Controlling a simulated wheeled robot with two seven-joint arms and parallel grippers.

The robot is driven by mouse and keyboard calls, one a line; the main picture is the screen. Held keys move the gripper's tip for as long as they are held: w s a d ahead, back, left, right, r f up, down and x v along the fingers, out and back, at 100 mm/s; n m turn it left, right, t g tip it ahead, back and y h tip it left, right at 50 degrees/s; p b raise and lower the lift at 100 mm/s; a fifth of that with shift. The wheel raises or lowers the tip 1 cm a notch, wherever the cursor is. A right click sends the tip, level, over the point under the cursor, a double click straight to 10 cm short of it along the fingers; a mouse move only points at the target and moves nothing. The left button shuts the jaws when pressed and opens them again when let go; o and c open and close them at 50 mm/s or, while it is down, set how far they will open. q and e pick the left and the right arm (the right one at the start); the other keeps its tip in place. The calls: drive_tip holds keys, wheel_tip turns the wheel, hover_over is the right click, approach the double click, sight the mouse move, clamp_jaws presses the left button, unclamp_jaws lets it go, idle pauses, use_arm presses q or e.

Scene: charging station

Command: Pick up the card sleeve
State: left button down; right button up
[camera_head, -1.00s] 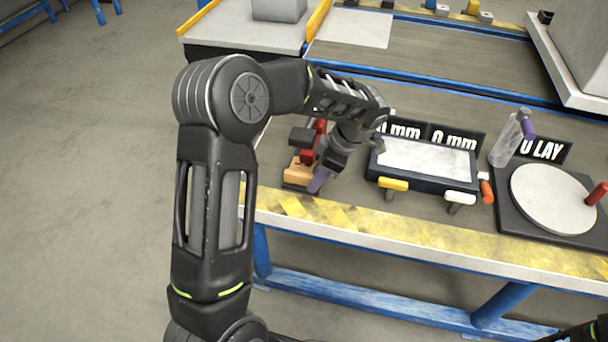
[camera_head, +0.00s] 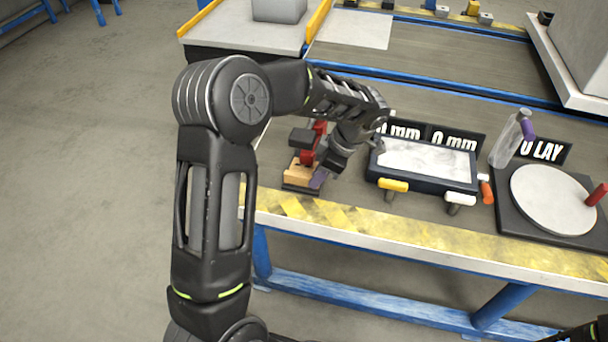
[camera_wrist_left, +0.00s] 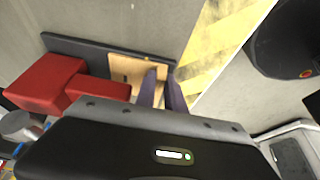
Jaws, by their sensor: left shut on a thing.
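A tan, flat-sided piece, which I take for the card sleeve (camera_head: 299,173), sits on a dark base at the left front of the bench. It also shows in the left wrist view (camera_wrist_left: 125,70). My left gripper (camera_head: 319,178) reaches down at its right end. The purple-grey fingertips (camera_wrist_left: 163,92) are close together at the tan piece's edge, shut on it. The fingers and the gripper body hide part of the contact.
Red blocks (camera_wrist_left: 45,84) stand right beside the tan piece. A dark tray with a pale top (camera_head: 425,160) and yellow and white handles lies to the right. Further right is a round white disc (camera_head: 550,198). The striped front edge (camera_head: 400,228) is clear.

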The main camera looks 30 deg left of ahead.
idle(0.5)
use_arm(q)
drive_tip(key=shift+r, duration=0.45)
drive_tip(key=s+d, duration=0.3)
drive_tip(key=s, duration=0.5)
drive_tip(key=s+d+p, duration=0.1)
drive_tip(key=s+d, duration=0.2)
drive_tip(key=s, duration=0.6)
drive_tip(key=shift+r, duration=0.3)
